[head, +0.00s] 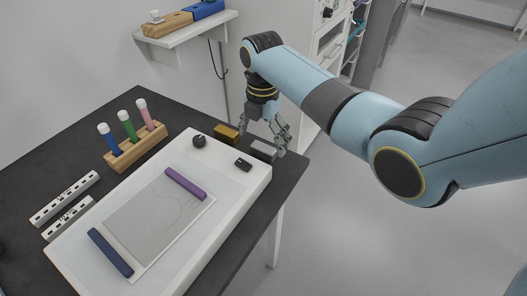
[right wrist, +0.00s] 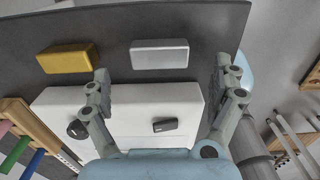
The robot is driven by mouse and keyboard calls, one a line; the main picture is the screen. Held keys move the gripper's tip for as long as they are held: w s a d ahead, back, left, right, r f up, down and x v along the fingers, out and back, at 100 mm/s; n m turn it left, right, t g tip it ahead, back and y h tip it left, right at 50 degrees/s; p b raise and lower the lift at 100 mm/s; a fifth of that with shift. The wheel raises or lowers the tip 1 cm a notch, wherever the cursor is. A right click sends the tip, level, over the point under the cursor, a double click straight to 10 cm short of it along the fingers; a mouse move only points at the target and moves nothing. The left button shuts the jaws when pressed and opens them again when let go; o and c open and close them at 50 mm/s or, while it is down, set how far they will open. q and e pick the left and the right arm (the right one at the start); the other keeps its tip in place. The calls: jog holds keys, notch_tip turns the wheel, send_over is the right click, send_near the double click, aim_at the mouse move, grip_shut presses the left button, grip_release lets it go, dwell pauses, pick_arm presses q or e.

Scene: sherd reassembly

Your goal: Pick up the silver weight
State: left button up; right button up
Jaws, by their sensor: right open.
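The silver weight (head: 263,151) is a small pale grey block lying on the dark table top near its right corner, behind the white board. In the right wrist view the silver weight (right wrist: 160,53) lies flat, in line with the gap between my fingers. My right gripper (head: 264,139) is open and above the silver weight, its fingers spread to either side. The same right gripper (right wrist: 162,68) is empty in the wrist view, and I cannot tell its exact height over the weight. My left gripper is not in view.
A gold weight (head: 226,133) lies left of the silver one. The white board (head: 75,264) bears a grey sheet (head: 150,222), purple and navy bars, a round dark knob (head: 199,141) and a small black block (head: 243,164). A wooden rack (head: 135,147) holds three coloured tubes.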

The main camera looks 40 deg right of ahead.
aim_at(263, 147)
jog(key=f, duration=0.3)
jog(key=shift+w+d+f+b, duration=0.1)
jog(key=shift+d+f+b, duration=0.1)
jog(key=shift+f+b, duration=0.1)
jog(key=shift+c, duration=0.2)
jog(key=c, duration=1.5)
jog(key=shift+c, duration=0.2)
jog(key=shift+r, duration=0.1)
